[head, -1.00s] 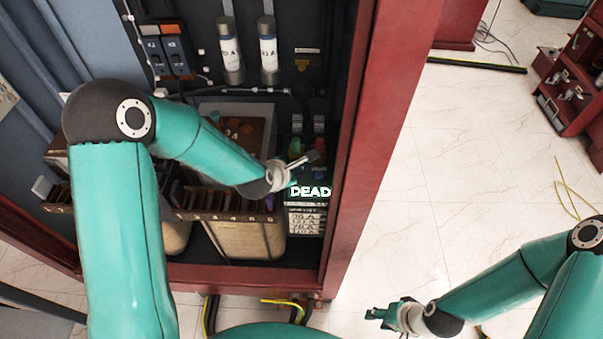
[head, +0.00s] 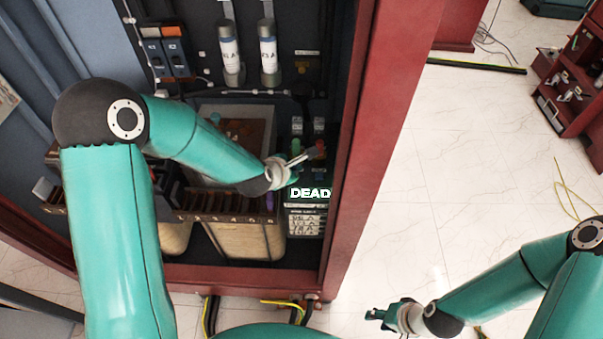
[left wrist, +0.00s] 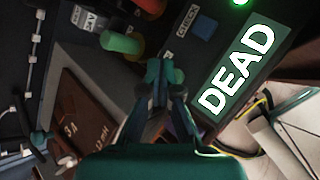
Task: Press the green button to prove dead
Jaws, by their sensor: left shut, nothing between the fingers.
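The green button (head: 296,145) sits on the control panel low at the cabinet's right side. In the left wrist view the green button (left wrist: 121,42) is a raised cylinder left of my fingertips. My left gripper (head: 302,158) is shut and empty, just in front of the panel and close to the button. In the left wrist view its fingertips (left wrist: 160,72) are together and apart from the button. A display (head: 310,193) reads DEAD, and the same display (left wrist: 236,70) is large in the left wrist view. My right gripper (head: 377,315) is open and empty over the floor.
A red button (head: 320,148) is right of the green one. A green lamp (left wrist: 240,2) glows above the display. The red cabinet post (head: 358,150) borders the panel on the right. A row of brown terminals (head: 225,217) lies left of the display.

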